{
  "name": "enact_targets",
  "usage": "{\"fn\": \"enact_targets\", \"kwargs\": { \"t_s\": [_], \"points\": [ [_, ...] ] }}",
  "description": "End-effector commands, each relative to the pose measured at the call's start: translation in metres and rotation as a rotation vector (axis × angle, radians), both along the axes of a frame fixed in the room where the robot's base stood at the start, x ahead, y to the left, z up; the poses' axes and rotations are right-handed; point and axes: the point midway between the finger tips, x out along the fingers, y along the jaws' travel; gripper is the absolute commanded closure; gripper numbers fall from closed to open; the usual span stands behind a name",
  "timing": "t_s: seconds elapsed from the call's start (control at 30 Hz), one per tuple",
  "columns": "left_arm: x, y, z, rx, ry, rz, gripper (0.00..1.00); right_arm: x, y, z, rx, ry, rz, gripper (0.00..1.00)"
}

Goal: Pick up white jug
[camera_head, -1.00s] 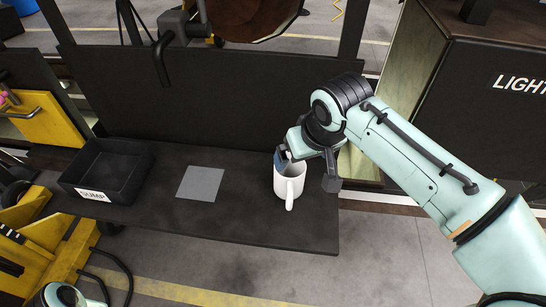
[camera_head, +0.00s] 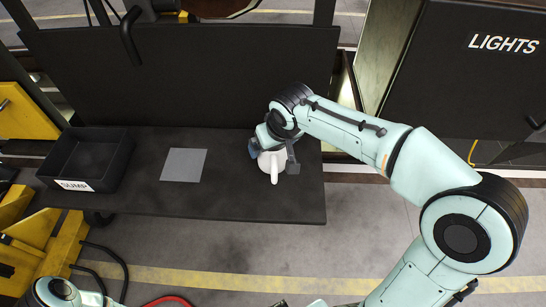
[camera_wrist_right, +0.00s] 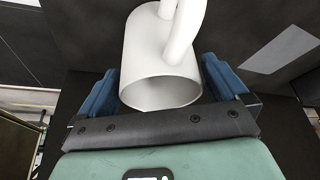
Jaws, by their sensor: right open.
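The white jug (camera_head: 271,162) stands on the dark shelf (camera_head: 230,205), right of the grey square, with its handle toward the front. My right gripper (camera_head: 271,151) is over the jug and hides its upper part. In the right wrist view the white jug (camera_wrist_right: 150,50) lies between the two blue fingers of my right gripper (camera_wrist_right: 160,85), which are open on either side of it. Its rim faces the palm, and small gaps seem to show beside it. My left gripper is not in view.
A black bin labelled SUMP (camera_head: 88,160) stands at the shelf's left end. A flat grey square (camera_head: 184,165) lies between bin and jug. A dark panel (camera_head: 180,75) rises behind the shelf. A LIGHTS cabinet (camera_head: 470,90) stands at the right.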

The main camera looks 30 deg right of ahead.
Motion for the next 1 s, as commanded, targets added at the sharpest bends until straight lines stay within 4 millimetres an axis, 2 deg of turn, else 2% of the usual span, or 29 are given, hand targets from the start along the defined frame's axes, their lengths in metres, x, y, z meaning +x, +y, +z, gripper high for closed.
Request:
{"fn": "enact_targets", "kwargs": {
  "t_s": [0.1, 0.33, 0.37, 0.5, 0.83, 1.0],
  "points": [
    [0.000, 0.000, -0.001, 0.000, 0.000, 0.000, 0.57, 0.004, 0.000, -0.010, 0.000, 0.001, 0.000, 0.00],
    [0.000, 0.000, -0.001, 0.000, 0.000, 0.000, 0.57, 0.004, 0.000, -0.012, 0.000, -0.001, 0.000, 0.00],
    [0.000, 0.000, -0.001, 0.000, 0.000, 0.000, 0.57, 0.004, 0.000, -0.011, 0.000, -0.001, 0.000, 0.03],
    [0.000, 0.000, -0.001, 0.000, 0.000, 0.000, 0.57, 0.004, 0.000, -0.011, 0.000, 0.000, 0.000, 0.49],
    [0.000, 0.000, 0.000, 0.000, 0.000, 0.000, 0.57, 0.005, 0.000, -0.009, 0.000, -0.002, 0.000, 0.50],
    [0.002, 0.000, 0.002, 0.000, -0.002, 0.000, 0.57, 0.005, 0.000, 0.004, 0.001, -0.004, 0.000, 0.50]
  ]
}}
